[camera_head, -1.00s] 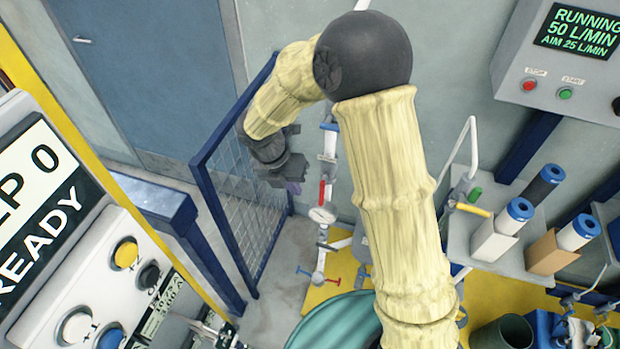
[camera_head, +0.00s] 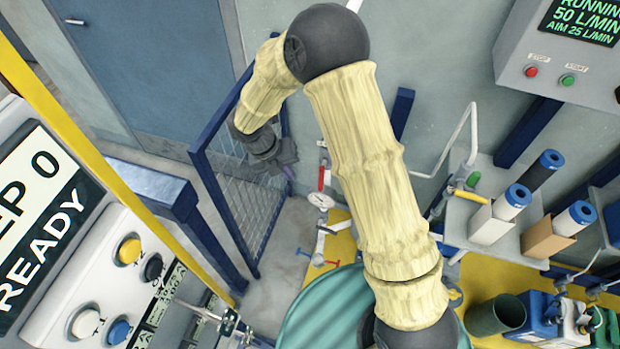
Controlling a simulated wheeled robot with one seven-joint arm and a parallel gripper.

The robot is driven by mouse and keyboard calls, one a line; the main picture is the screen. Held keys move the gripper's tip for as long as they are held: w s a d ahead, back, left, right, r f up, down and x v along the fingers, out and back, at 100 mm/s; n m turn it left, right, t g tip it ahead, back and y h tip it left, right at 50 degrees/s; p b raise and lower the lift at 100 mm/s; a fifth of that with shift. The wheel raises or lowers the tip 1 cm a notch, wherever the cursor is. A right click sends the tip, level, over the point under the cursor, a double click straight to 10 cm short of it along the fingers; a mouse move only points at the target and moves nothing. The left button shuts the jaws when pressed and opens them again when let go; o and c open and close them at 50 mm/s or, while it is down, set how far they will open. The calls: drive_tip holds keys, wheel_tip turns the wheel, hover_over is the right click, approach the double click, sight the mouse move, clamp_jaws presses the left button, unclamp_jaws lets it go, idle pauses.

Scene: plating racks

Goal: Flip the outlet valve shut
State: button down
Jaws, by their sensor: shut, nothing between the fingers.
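A vertical pipe run with valves stands by the wall, left of my forearm. It has a red lever (camera_head: 322,177) upright along the pipe, a round white gauge (camera_head: 320,201) below it, and small blue (camera_head: 302,252) and red (camera_head: 332,263) handles near the bottom. A yellow lever (camera_head: 468,195) sits on another pipe at the right. I cannot tell which one is the outlet valve. My gripper (camera_head: 289,173) is shut and empty, small and dark beside the mesh panel, just left of the red lever and apart from it. Part of the pipe run is hidden behind my arm.
A blue-framed mesh panel (camera_head: 243,205) stands close behind and left of my gripper. A teal tank (camera_head: 310,305) lies below my arm. A shelf (camera_head: 515,232) with blue-capped filter cartridges is at the right. A control box (camera_head: 560,60) reads RUNNING, 50 L/MIN, AIM 25 L/MIN.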

sight(321, 179)
drive_tip(key=d+f+p, duration=0.2)
drive_tip(key=d+f, duration=0.3)
drive_tip(key=d, duration=0.1)
drive_tip(key=shift+w+f+p, duration=0.35)
drive_tip(key=shift+w, duration=0.05)
drive_tip(key=shift+d, duration=0.1)
